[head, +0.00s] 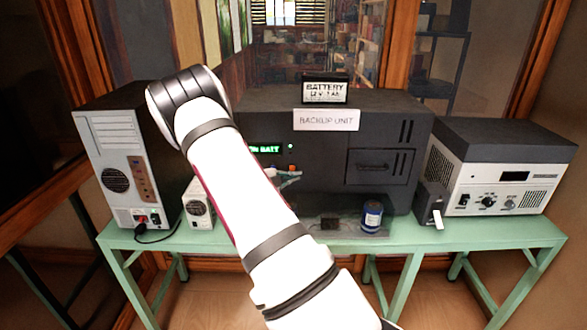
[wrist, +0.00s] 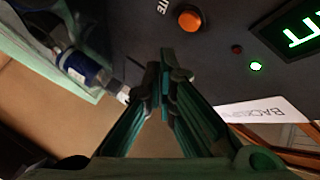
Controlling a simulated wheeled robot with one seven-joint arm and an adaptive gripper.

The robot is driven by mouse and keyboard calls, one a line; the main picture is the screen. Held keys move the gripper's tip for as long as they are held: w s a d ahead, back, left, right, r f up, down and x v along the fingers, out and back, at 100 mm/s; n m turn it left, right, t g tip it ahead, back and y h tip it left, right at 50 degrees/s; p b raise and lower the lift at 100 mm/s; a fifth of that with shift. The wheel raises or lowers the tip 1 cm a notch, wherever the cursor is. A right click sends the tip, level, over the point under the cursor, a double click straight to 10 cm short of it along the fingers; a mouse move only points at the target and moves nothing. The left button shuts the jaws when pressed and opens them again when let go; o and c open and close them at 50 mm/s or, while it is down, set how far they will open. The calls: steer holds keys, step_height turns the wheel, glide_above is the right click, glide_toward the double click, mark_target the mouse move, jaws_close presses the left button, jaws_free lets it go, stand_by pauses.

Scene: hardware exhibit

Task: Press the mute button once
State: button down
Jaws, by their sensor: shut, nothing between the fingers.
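The mute button is a round orange button (wrist: 190,18) on the dark front panel of the backup unit (head: 400,130). A partly cut-off white label ending in "TE" is beside it in the wrist view. In the head view the button (head: 292,167) shows small, just right of my arm. My gripper (wrist: 163,78) is shut and empty. In the wrist view its fingertips appear below the button, with a visible gap in the picture; the exact distance to the panel cannot be told. In the head view my arm hides most of the gripper and part of the panel.
A lit green display (head: 265,149) and green lamp (wrist: 256,66) are near the button, with a dark red lamp (wrist: 237,48). Grey devices (head: 120,165) (head: 495,180) flank the unit.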

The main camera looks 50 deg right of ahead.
steer(key=shift+s+a+p, duration=0.45)
steer(key=shift+s+a, duration=0.45)
steer(key=shift+a, duration=0.15)
